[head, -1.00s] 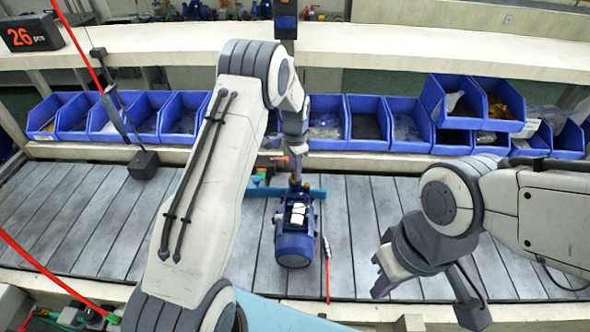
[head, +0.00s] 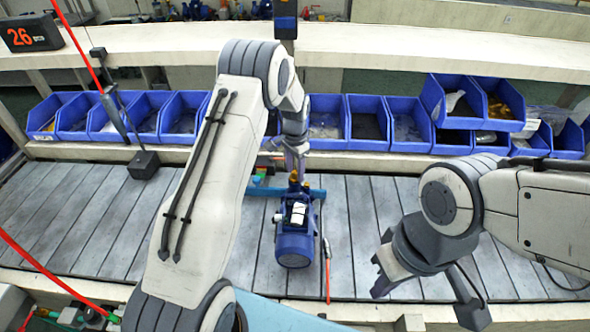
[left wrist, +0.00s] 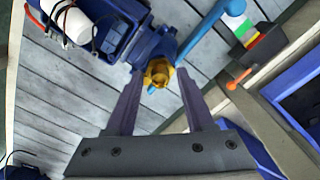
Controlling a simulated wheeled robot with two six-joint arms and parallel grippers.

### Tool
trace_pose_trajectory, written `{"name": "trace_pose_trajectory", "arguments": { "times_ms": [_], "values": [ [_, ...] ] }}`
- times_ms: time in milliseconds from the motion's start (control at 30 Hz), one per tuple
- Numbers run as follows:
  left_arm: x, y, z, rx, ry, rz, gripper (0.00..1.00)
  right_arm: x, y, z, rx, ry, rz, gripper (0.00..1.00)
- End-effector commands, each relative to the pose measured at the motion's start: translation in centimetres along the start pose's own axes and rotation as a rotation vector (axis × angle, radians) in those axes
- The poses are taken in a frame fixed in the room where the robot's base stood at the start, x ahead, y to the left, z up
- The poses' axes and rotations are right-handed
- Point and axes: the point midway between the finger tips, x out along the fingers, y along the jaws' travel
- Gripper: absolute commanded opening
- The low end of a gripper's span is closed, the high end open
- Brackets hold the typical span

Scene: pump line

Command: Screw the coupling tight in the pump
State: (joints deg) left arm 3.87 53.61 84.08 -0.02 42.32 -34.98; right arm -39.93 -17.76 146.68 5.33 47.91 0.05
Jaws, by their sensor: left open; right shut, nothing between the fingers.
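The blue pump (head: 295,245) stands on the grey slatted belt, and part of it shows at the top left of the left wrist view (left wrist: 112,22). The brass coupling (head: 294,184) sits at the pump's far end; in the left wrist view (left wrist: 158,74) it appears between the fingertips. My left gripper (head: 295,163) is open just beyond and above the coupling, with visible gaps to it on both sides in the wrist view. How deep the coupling is screwed in cannot be told. My right gripper (head: 381,275) is shut and empty, right of the pump.
A blue pipe (left wrist: 205,30) runs beside the coupling. A thin red-tipped tool or hose (head: 327,270) lies right of the pump. Blue bins (head: 365,122) line the back of the belt (head: 100,220).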

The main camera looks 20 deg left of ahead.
Motion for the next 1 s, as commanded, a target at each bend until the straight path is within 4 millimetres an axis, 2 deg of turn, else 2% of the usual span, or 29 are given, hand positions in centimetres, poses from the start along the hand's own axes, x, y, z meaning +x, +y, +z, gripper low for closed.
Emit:
{"name": "trace_pose_trajectory", "arguments": {
  "times_ms": [567,700,867,1000],
  "values": [
    [-0.01,0.00,-0.01,-0.099,0.000,0.000,0.54,0.00,0.00,0.00,0.000,0.000,0.000,0.00],
    [-0.01,0.00,0.00,-0.098,0.000,0.000,0.00,0.00,0.00,0.00,0.000,0.000,0.000,0.00],
    [0.00,0.00,0.00,-0.096,0.000,0.000,0.00,0.00,0.00,0.00,0.000,0.000,0.000,0.00],
    [0.00,0.00,0.00,0.007,0.000,0.000,0.00,0.00,0.00,0.00,0.000,0.000,0.000,0.00]
  ]
}}
